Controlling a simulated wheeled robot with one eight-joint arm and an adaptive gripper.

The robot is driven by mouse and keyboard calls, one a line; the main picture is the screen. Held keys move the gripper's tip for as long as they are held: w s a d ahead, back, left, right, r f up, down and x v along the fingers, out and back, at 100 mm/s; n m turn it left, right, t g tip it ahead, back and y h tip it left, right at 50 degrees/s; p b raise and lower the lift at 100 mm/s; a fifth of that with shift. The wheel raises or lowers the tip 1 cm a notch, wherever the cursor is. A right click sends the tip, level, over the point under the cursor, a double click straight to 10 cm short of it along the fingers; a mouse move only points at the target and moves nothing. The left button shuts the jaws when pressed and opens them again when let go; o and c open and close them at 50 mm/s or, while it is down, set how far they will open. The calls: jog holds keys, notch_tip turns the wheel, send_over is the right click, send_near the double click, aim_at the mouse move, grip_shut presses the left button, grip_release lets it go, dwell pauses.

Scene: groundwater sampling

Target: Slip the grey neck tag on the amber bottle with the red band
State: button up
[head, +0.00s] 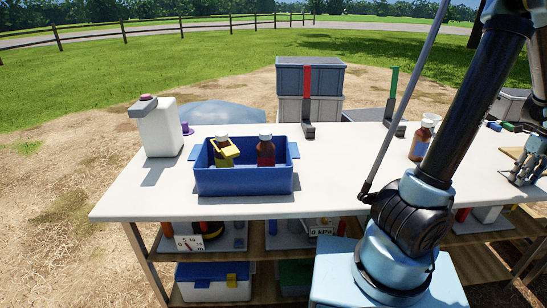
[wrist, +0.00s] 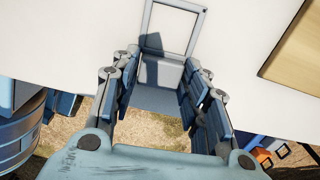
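The amber bottle with the red band (head: 266,151) stands upright with a white cap in the right half of the blue crate (head: 244,182); its lower part is hidden by the crate wall. No tag shows on its neck. The grey neck tag (wrist: 203,22), a flat square frame with a grey tab, lies at the table edge in the wrist view, its tab sticking out over the edge. My gripper (wrist: 158,68) is open, its fingers on either side of the tab. In the head view my gripper (head: 525,172) is at the right end of the table.
A second amber bottle with a yellow tag (head: 226,146) stands in the crate's left half. A white jug (head: 160,130) is left of it. Red (head: 307,100) and green (head: 391,100) uprights stand behind. Another amber bottle (head: 420,138) is beside my arm. A wooden board (wrist: 296,55) lies right.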

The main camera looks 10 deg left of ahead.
jog(key=shift+c, duration=0.4)
jog(key=shift+r, duration=2.9)
